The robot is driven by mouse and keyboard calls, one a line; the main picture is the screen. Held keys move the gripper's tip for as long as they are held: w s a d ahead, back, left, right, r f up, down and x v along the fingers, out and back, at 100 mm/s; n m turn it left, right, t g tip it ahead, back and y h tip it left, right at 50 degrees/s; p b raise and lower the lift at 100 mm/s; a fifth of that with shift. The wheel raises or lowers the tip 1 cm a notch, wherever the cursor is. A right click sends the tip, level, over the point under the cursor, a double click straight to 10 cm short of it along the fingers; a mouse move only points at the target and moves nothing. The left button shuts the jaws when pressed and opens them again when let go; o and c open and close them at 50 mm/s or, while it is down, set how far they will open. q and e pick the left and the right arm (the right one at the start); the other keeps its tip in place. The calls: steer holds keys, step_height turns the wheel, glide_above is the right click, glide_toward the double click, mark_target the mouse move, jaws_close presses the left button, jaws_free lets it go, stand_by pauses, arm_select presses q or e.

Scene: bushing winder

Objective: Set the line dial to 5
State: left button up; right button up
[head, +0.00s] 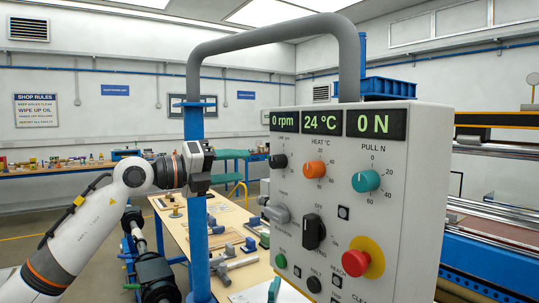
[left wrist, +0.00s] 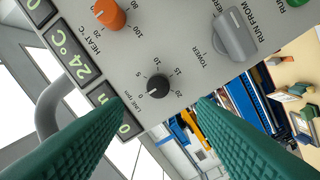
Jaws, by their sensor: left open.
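The line dial is a small black knob (left wrist: 157,86) labelled "LINE rpm" on the grey control panel (left wrist: 135,45), with marks from 0 to 20. Its white pointer appears to be at the 0 mark. In the head view the dial (head: 278,161) sits at the panel's upper left, below a display (head: 283,120) reading "0 rpm". My left gripper (left wrist: 160,106) is open, its two green fingers on either side of the dial's image and apart from it. In the head view my left gripper (head: 201,166) is left of the panel. My right gripper is not in view.
Close to the line dial are the orange heat knob (head: 314,170) and a grey tower selector (left wrist: 235,38). A teal pull knob (head: 365,181), a black selector (head: 313,231) and a red stop button (head: 355,263) share the panel. A blue post (head: 197,245) stands left of it.

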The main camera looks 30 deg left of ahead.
mark_target(272, 163)
arm_select(q)
steer(key=p+x, duration=0.4)
steer(key=x, duration=0.3)
steer(key=shift+w+d+r, duration=0.2)
steer(key=shift+w+d, duration=0.05)
steer(key=shift+w, duration=0.05)
steer(key=shift+w+d+f, duration=0.15)
steer(key=shift+w+d, duration=0.1)
steer(key=shift+w, duration=0.3)
steer(key=c, duration=1)
